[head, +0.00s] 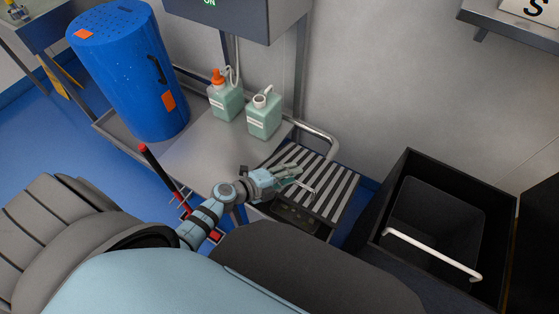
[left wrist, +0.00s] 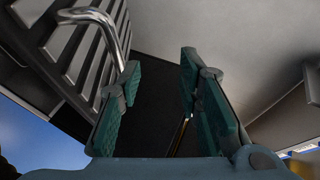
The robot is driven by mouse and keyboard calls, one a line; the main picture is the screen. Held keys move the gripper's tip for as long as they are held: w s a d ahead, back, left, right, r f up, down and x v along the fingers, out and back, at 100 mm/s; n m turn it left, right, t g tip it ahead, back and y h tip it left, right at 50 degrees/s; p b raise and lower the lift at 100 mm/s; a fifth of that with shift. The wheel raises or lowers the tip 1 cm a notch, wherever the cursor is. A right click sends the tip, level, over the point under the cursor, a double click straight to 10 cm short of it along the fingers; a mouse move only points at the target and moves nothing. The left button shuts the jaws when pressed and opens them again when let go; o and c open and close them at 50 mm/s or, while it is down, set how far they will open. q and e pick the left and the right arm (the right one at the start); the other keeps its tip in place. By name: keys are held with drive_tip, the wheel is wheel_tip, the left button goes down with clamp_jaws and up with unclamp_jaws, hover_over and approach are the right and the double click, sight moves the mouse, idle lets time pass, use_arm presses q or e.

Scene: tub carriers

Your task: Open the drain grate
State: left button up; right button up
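The drain grate (head: 338,189) is a slatted panel with light and dark stripes, right of the steel counter in the head view. A dark recess (head: 295,215) shows below its near edge. My left gripper (head: 297,176) is over the grate's near left part. In the left wrist view, my left gripper (left wrist: 159,65) has its fingers wide apart with nothing between them. The slatted grate (left wrist: 75,50) is at upper left there. A curved metal handle (left wrist: 105,20) on it runs down to beside the left finger, outside the gap; contact is unclear. My right gripper is not in view.
A blue drum (head: 125,75) and two green bottles, one with an orange cap (head: 226,98) and one with a white cap (head: 264,115), stand on the steel counter (head: 195,150). A black bin (head: 440,220) with a white bar is at right. A bent pipe (head: 318,135) is behind the grate.

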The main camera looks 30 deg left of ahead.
use_arm(q)
drive_tip(key=v, duration=0.5)
drive_tip(key=shift+s+a+r, duration=0.1)
drive_tip(key=shift+s, duration=0.25)
drive_tip(key=shift+w, duration=0.1)
